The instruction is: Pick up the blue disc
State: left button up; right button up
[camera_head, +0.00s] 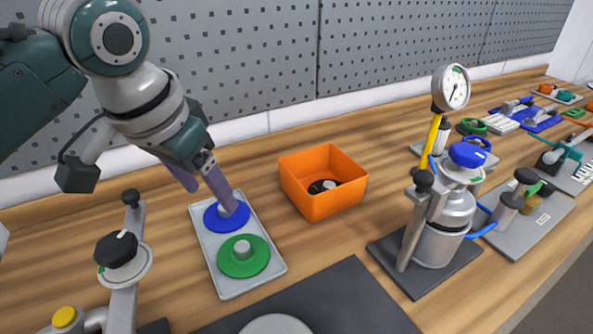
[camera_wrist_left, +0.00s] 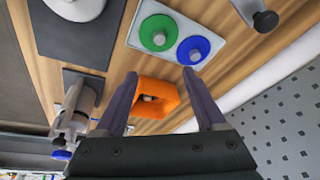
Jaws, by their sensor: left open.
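The blue disc (camera_head: 222,216) lies on a light grey tray (camera_head: 229,291), at the tray's far end, with a small grey knob in its middle. It also shows in the left wrist view (camera_wrist_left: 186,55). A green disc (camera_head: 243,262) with a grey knob lies beside it, nearer to me. My left gripper (camera_head: 208,190) is open, with its purple fingers pointing down near the blue disc. One fingertip overlaps the disc's knob in the head view; I cannot tell if they touch. In the left wrist view the gap between the fingers (camera_wrist_left: 160,92) holds nothing. My right gripper is not in view.
An orange bin (camera_head: 310,202) with a dark disc inside stands right of the tray. A metal canister device (camera_head: 445,232) with a gauge stands further right. A black-knobbed fixture (camera_head: 122,255) stands left of the tray. A perforated wall closes off the back.

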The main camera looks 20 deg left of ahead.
pick_arm(q)
jog(key=w+a+f+n+b, duration=0.1)
jog(key=w+a+f+b, duration=0.1)
jog(key=w+f+b, duration=0.1)
jog(key=w+a+f+n+b, duration=0.1)
jog(key=w+a+f+b, duration=0.2)
jog(key=b, duration=0.4)
jog(key=w+a+f+b, duration=0.3)
jog(key=w+f+b, duration=0.1)
jog(key=f+b, duration=0.2)
jog(key=shift+w+a+f+n+t, duration=0.15)
jog(key=shift+w+f+n+t, duration=0.15)
jog(key=shift+w+f+n, duration=0.1)
jog(key=shift+b+x, duration=1.15)
jog(key=shift+x, duration=1.35)
jog(key=shift+a, duration=0.15)
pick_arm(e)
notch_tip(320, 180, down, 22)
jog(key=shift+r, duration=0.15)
pick_arm(q)
grip_shut()
